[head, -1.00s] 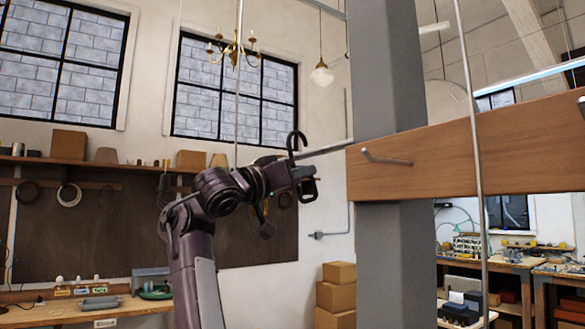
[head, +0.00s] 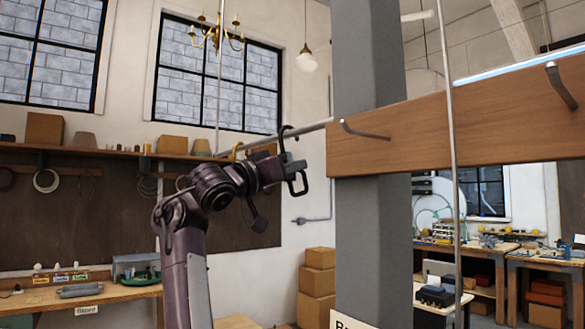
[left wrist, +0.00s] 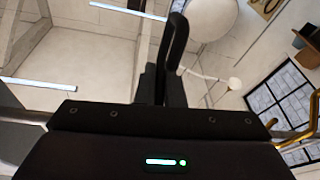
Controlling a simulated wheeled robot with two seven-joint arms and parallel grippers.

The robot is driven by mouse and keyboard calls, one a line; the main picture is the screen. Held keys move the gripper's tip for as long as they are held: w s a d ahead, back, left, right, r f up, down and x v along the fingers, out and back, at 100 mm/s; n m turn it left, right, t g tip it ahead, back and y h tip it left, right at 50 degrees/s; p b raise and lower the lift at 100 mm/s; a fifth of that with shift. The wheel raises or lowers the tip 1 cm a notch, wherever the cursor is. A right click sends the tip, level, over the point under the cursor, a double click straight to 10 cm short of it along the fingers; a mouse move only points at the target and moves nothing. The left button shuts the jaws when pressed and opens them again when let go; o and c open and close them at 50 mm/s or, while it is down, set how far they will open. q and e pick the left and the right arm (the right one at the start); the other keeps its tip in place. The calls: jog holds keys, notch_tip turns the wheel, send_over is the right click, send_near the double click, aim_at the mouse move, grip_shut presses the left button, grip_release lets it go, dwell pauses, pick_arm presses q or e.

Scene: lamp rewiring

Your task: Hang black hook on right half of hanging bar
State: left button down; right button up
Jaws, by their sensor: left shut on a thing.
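The black hook (head: 284,131) is held upright in my left gripper (head: 294,172), at the middle of the head view. The gripper is shut on it. The hook's curved top overlaps the grey hanging bar (head: 314,128); I cannot tell whether it rests on it. The bar runs left from the wooden beam, partly behind the gripper. A yellow hook (head: 237,150) is at the bar further left. In the left wrist view the black hook (left wrist: 176,45) rises above the gripper body, the bar (left wrist: 22,115) shows at left and the yellow hook (left wrist: 300,135) at right. My right gripper is out of view.
A wooden beam (head: 470,130) with metal pegs crosses a grey post (head: 372,240) at the right. A thin vertical rod (head: 452,150) stands before the beam. Stacked boxes (head: 317,285) stand below. Workbenches and a shelf lie further back.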

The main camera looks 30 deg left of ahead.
pick_arm(q)
jog(key=c, duration=1.5)
grip_release()
jog(key=shift+o, duration=0.2)
jog(key=shift+s+a+f+b, duration=0.15)
jog(key=shift+s+f+b, duration=0.05)
jog(key=shift+s+b, duration=0.2)
jog(key=b+v, duration=0.4)
jog(key=v, duration=0.3)
jog(key=shift+r, duration=0.1)
